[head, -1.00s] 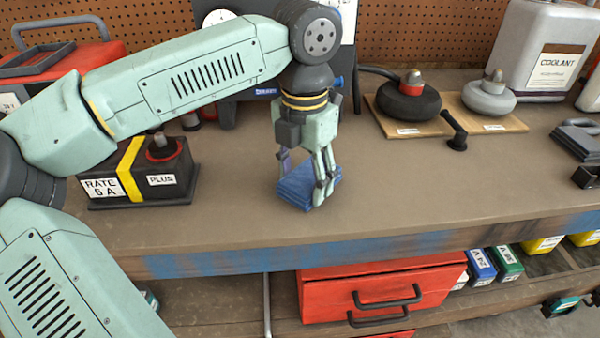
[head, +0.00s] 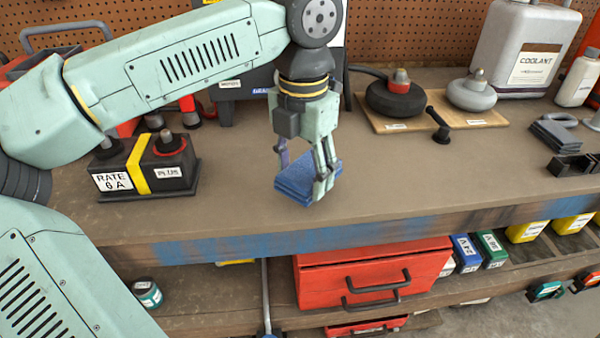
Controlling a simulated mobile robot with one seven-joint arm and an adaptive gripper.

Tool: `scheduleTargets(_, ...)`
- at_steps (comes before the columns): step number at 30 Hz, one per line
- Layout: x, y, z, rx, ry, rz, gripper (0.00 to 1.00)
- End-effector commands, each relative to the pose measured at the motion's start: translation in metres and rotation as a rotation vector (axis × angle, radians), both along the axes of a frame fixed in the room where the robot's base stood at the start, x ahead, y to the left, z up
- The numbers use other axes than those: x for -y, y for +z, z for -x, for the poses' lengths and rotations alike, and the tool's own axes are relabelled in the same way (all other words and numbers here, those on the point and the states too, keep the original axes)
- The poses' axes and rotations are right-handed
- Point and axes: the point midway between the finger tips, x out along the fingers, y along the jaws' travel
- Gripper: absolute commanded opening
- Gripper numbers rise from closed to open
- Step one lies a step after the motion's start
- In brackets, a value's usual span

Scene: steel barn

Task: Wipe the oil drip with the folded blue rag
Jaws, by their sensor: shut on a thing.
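The folded blue rag (head: 297,187) is between the fingers of my gripper (head: 302,180), low over the brown workbench top (head: 235,195) near its front edge. My gripper points down and is shut on the rag. The rag looks on or just above the bench top; I cannot tell which. I see no oil drip on the visible bench surface; the rag and gripper hide the patch behind them.
A black battery-like box (head: 150,172) stands left of the rag. A wooden board (head: 400,118) with two round weights is at the back right, a black handle (head: 437,127) before it. A coolant jug (head: 525,50) stands farther right. The bench between is clear.

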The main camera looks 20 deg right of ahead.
Motion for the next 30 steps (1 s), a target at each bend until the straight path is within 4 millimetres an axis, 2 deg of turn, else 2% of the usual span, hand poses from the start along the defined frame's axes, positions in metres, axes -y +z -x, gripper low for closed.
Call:
scheduleTargets(1,0.001,0.009,0.001,0.001,-0.001,0.000,0.30)
scheduleTargets(12,0.004,0.038,0.005,0.001,-0.007,0.000,0.30)
scheduleTargets(30,0.004,0.039,0.005,0.001,-0.007,0.000,0.30)
